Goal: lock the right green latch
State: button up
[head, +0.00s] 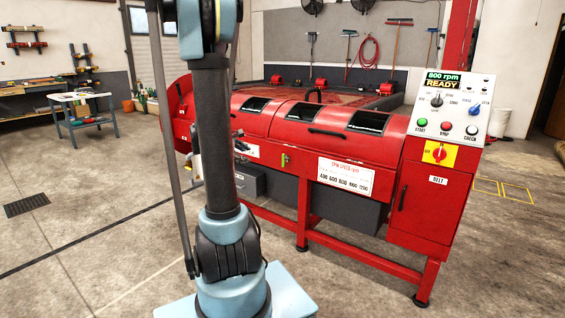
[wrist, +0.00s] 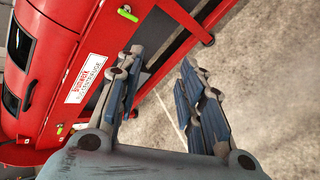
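The right green latch (head: 284,159) is on the front of the red spin machine (head: 330,140), below the lid, between two white labels. It looks upright. It also shows in the wrist view (wrist: 128,14) at the top edge, as a short bright green bar across the red rail. Another small green latch (wrist: 59,129) shows lower left in the wrist view, past the white label. My gripper (wrist: 160,85) is open and empty, its fingers spread beside the machine front, apart from both latches.
A control panel (head: 452,108) with knobs, buttons and a "READY" display stands at the machine's right end. The machine's red legs (head: 303,210) reach the floor. Concrete floor (head: 95,220) is open at left. A small workbench (head: 85,98) stands at the back left.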

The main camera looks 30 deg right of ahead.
jog(key=w+d+f+n+h, duration=0.2)
jog(key=w+d+f+n, duration=0.1)
jog(key=w+d, duration=0.35)
jog(key=n+t+h, duration=0.2)
jog(key=n+h, duration=0.3)
jog(key=n, duration=0.5)
send_near(283, 159)
jog(key=x, duration=1.1)
jog(key=shift+w+a, duration=0.1)
jog(key=shift+w, duration=0.05)
jog(key=shift+t, duration=0.3)
grip_shut()
